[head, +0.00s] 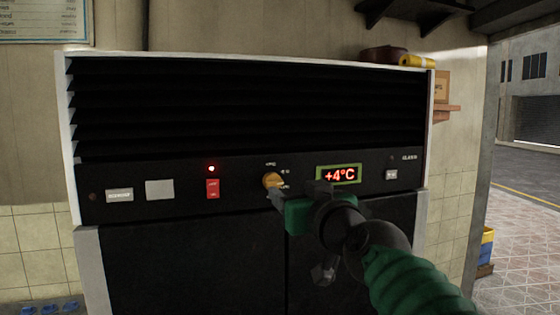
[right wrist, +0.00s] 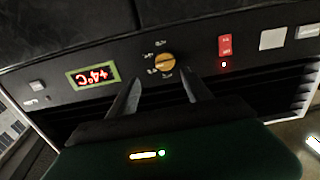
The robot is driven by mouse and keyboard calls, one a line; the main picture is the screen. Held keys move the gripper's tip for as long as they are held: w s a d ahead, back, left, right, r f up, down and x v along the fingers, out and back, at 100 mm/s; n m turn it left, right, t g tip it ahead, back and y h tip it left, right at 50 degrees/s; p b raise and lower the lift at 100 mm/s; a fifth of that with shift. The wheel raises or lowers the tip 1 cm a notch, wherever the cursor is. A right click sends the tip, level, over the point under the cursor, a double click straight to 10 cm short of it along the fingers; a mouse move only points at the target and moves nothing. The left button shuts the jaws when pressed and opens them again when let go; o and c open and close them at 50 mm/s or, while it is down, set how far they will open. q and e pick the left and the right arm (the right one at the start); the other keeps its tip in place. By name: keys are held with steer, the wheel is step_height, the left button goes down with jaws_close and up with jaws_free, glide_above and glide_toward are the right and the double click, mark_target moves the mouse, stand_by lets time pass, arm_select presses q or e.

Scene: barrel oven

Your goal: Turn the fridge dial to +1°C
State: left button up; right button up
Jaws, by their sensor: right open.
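The fridge's dial (head: 272,180) is a small orange-yellow knob on the black control panel, with small white marks around it. The display (head: 339,174) to its right reads +4°C in red. My right gripper (head: 277,193) is at the dial's lower right in the head view, and hides part of the panel below it. In the right wrist view, the dial (right wrist: 165,62) lies just ahead of the two open fingers (right wrist: 160,88), roughly midway between them; I cannot tell whether they touch it. The display (right wrist: 92,76) appears upside down there. My left gripper is not in view.
A red switch (head: 212,188) with a lit red lamp (head: 211,168) above it sits left of the dial. Black louvres (head: 245,105) run above the panel. A brown pot (head: 383,55) and a yellow object (head: 416,61) sit on top of the fridge. A street opens at the right.

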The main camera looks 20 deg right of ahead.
mark_target(276, 182)
steer(key=w+p, duration=0.1)
steer(key=w, duration=0.1)
steer(key=w+p, duration=0.1)
steer(key=w, duration=0.2)
steer(key=w+a+p, duration=0.1)
steer(key=w, duration=0.1)
steer(key=shift+w, duration=0.35)
steer(key=shift+w+a+r+p, duration=0.15)
steer(key=shift+w+a+p, duration=0.15)
steer(key=shift+p, duration=0.2)
steer(key=shift+s+a, duration=0.15)
steer(key=shift+a, duration=0.15)
steer(key=shift+d, duration=0.25)
steer(key=shift+w+d+f, duration=0.25)
steer(key=shift+w+d, duration=0.05)
steer(key=shift+d, duration=0.05)
steer(key=c, duration=0.5)
steer(key=shift+c, duration=1)
steer(key=shift+a+r, duration=0.1)
steer(key=shift+a, duration=0.2)
jaws_close()
steer(key=shift+d, duration=0.1)
steer(key=shift+d, duration=0.1)
